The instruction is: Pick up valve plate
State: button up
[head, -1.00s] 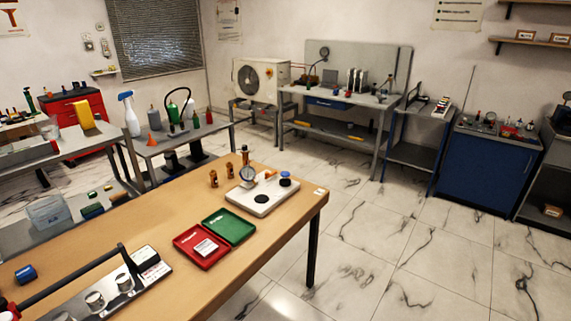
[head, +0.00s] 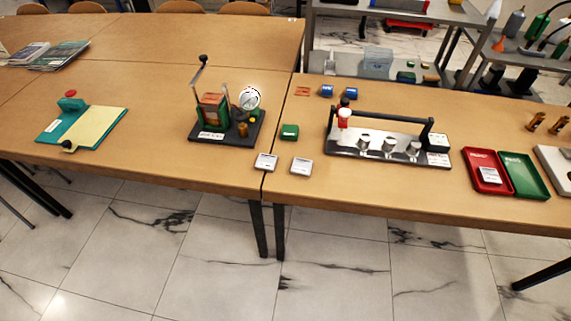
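No label that I can read marks the valve plate, so I cannot tell for certain which piece it is. A silver plate (head: 376,153) with several round metal fittings, a black handle bar and a red-and-white knob lies on the right-hand table. A gauge rig with a black base (head: 213,136), a lever and a round white dial (head: 250,98) stands on the left-hand table. My gripper is not in view.
Small white-topped pieces (head: 265,161) and a green block (head: 289,132) lie near the table seam. A red tray (head: 483,161) and green tray (head: 524,175) lie at right. Tiled floor (head: 340,265) is clear in front.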

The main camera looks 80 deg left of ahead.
aim_at(302, 167)
jog(key=k+u, duration=0.1)
jog(key=u, duration=1.65)
jog(key=i+j+u, duration=0.1)
jog(key=u, duration=0.2)
jog(key=i+j+u, duration=0.1)
jog(key=u, duration=0.15)
jog(key=l+u, duration=0.35)
jog(key=k+j, duration=0.05)
jog(key=j, duration=0.05)
